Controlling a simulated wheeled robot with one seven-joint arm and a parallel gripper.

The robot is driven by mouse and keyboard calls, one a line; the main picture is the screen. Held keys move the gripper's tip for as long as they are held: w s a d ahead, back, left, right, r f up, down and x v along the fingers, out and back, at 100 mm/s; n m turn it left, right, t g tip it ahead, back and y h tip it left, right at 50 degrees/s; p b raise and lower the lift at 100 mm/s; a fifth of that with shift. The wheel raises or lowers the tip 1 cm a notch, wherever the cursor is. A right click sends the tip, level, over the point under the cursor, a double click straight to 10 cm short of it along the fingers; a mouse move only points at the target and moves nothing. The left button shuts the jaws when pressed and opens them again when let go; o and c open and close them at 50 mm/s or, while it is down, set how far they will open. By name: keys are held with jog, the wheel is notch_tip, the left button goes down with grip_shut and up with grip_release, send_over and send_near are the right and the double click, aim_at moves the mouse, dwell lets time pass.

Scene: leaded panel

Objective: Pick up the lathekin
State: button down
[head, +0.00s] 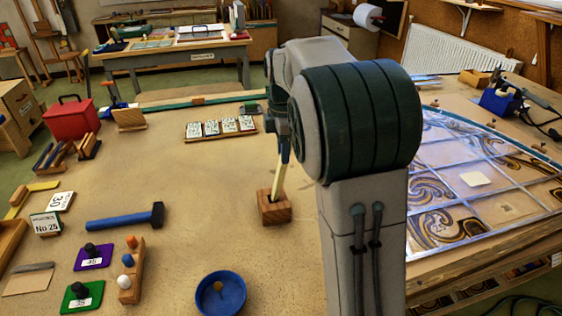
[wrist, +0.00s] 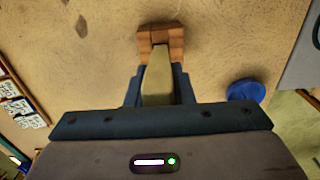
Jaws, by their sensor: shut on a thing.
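The lathekin (head: 278,184) is a flat, pale yellowish strip that stands nearly upright, leaning slightly. Its lower end meets the slot of a small wooden block (head: 274,211) on the bench; I cannot tell how deep it sits. My gripper (head: 284,152) is above the block, shut on the upper part of the lathekin. In the wrist view the lathekin (wrist: 157,80) lies between the two blue fingers of my gripper (wrist: 157,88) and points at the block (wrist: 174,40). My arm hides part of the bench behind it.
A blue bowl (head: 221,293) stands in front of the block. A hammer (head: 125,217) with a blue handle lies to the left. A row of numbered cards (head: 220,129) is behind, and the leaded panel (head: 480,180) lies right. Bare bench surrounds the block.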

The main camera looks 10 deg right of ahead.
jog(key=shift+s+d+r, duration=0.15)
jog(key=shift+r, duration=0.5)
jog(key=shift+s+d+r, duration=0.1)
jog(key=shift+s+r, duration=0.05)
jog(key=shift+r, duration=0.45)
jog(key=s+b, duration=0.3)
jog(key=s, duration=1)
jog(key=shift+s+b, duration=0.2)
jog(key=shift+b, duration=0.15)
jog(key=shift+r+p, duration=0.5)
